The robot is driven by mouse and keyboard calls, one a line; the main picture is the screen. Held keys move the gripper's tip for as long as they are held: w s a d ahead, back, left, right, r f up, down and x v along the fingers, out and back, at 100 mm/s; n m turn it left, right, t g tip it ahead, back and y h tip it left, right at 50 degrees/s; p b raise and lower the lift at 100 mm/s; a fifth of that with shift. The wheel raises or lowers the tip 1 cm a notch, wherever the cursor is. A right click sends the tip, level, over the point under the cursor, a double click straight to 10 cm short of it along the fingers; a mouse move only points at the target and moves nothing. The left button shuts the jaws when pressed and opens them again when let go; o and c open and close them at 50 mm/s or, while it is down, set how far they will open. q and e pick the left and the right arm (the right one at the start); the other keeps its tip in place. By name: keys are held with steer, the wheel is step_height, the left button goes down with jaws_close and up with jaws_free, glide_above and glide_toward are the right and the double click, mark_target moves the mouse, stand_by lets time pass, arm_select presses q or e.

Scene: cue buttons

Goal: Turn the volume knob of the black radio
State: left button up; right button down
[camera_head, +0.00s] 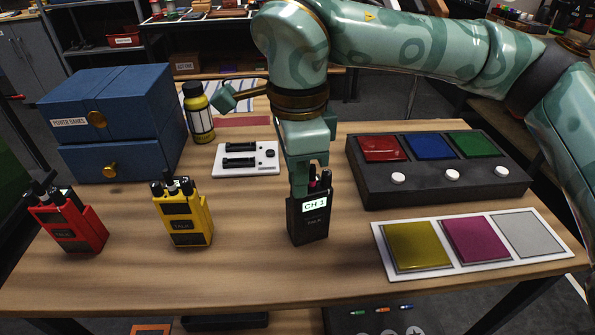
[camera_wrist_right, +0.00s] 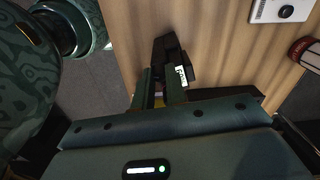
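The black radio (camera_head: 309,222) stands upright on the table, its screen reading "CH 1". Short dark parts and a small red part show on its top; which one is the volume knob is hard to tell. My right gripper (camera_head: 311,178) points down at the radio's top, its fingers apart. One finger overlaps the radio's upper left and hides part of its top. In the right wrist view the black radio (camera_wrist_right: 166,55) shows just past the two fingertips of my right gripper (camera_wrist_right: 160,78); contact with a knob cannot be made out.
A yellow radio (camera_head: 185,220) and a red radio (camera_head: 72,225) stand left. A button box (camera_head: 440,185) and a panel of coloured squares (camera_head: 480,262) lie right. Behind are a white device (camera_head: 247,170), a yellow bottle (camera_head: 199,115) and blue drawers (camera_head: 120,130). Table in front is clear.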

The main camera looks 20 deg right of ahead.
steer(key=n+p, duration=0.2)
steer(key=p, duration=0.1)
steer(key=r+n+p, duration=0.1)
steer(key=n+p, duration=0.1)
steer(key=p, duration=0.1)
steer(key=shift+s, duration=0.1)
steer(key=shift+f+n+p, duration=0.2)
steer(key=shift+n+p, duration=0.2)
steer(key=shift+f, duration=0.35)
arm_select(q)
step_height(320, 180, up, 6)
steer(key=w, duration=0.2)
steer(key=shift+w+t, duration=0.3)
steer(key=shift+w, duration=0.05)
arm_select(e)
steer(key=c, duration=1.4)
jaws_free()
